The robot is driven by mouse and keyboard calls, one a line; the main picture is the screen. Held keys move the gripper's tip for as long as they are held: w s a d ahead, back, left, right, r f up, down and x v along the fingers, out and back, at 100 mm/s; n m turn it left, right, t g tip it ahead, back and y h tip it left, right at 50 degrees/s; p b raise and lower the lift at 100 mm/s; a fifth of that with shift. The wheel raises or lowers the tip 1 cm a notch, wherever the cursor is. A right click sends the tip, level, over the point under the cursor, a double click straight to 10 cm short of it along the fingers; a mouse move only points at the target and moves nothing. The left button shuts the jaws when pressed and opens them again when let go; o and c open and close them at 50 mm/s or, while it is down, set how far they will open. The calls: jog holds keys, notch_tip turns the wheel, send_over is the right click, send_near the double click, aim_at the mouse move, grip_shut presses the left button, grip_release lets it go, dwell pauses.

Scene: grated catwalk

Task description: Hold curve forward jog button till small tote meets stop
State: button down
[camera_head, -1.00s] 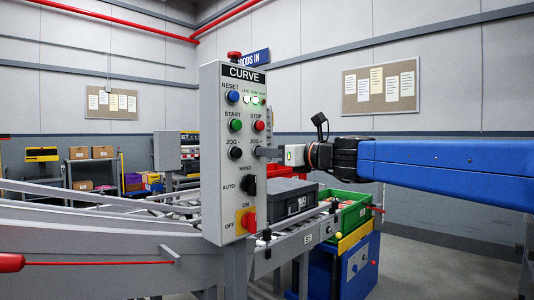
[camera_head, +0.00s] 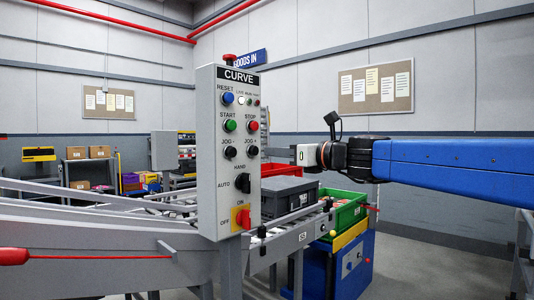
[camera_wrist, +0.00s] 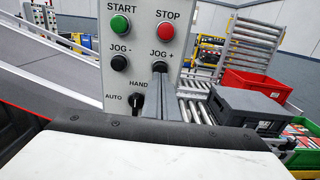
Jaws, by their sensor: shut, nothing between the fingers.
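The grey CURVE panel (camera_head: 227,185) stands upright left of my gripper (camera_wrist: 159,72). Its black JOG + button (camera_head: 252,151) is under the red STOP button; it also shows in the wrist view (camera_wrist: 161,58). My gripper is shut and empty, its fingertips just below the button in the wrist picture. In the head view the gripper stands to the right of the panel, apart from the button. The small dark grey tote (camera_head: 290,195) sits on the rollers behind the panel; it also shows in the wrist view (camera_wrist: 246,106). I cannot make out the stop or whether the tote touches it.
A red crate (camera_wrist: 258,84) stands on the rollers behind the tote. A green bin (camera_head: 345,215) with items sits at the conveyor's right, on a blue and yellow stand (camera_head: 350,265). A selector (camera_head: 242,183) and red switch (camera_head: 243,218) lie below the jog buttons.

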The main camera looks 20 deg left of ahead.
jog(key=v, duration=0.8)
jog(key=shift+d+f, duration=0.1)
jog(key=shift+d, duration=0.05)
dwell(1.0)
